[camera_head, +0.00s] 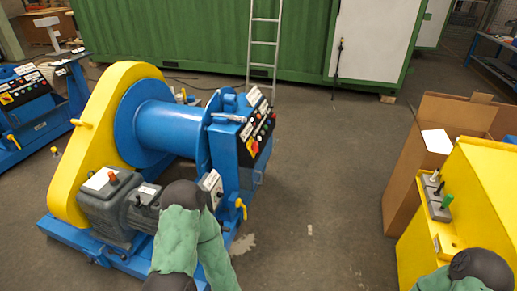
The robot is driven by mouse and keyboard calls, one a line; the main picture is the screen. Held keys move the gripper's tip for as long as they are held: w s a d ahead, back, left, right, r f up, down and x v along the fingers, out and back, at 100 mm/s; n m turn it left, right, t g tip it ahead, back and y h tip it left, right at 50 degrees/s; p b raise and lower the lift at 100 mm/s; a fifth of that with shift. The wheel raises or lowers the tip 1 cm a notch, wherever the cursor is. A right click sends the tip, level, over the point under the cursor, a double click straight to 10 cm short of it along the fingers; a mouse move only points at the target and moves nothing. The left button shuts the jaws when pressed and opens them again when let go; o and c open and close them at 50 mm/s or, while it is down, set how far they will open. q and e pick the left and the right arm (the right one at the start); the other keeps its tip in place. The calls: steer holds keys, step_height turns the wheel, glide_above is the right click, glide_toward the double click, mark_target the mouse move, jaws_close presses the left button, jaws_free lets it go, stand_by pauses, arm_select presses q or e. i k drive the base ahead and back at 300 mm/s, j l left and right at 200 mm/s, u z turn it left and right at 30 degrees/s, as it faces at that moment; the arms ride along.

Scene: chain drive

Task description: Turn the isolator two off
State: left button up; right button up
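I cannot read any label as isolator two. A red rotary switch on a yellow plate (254,147) sits on the dark control panel of the blue winch. A small light box with a red spot (211,185) stands beside the winch motor, partly behind my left arm. Another red-topped knob (112,178) rises by a white label on the grey motor. My green-sleeved arms show at the bottom, but neither gripper is visible.
The blue winch drum (167,128) and its yellow chain guard (93,130) fill the left. An open cardboard box (405,178) stands behind the yellow cabinet (482,192). A ladder (264,45) leans on the green container (165,35). The middle floor is clear.

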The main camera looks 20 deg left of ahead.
mark_target(254, 147)
steer(key=i+u, duration=0.15)
steer(key=u, duration=0.4)
steer(key=i+l+u, duration=0.3)
steer(key=i, duration=0.35)
steer(key=i+l+u, duration=0.35)
steer(key=i+l, duration=0.2)
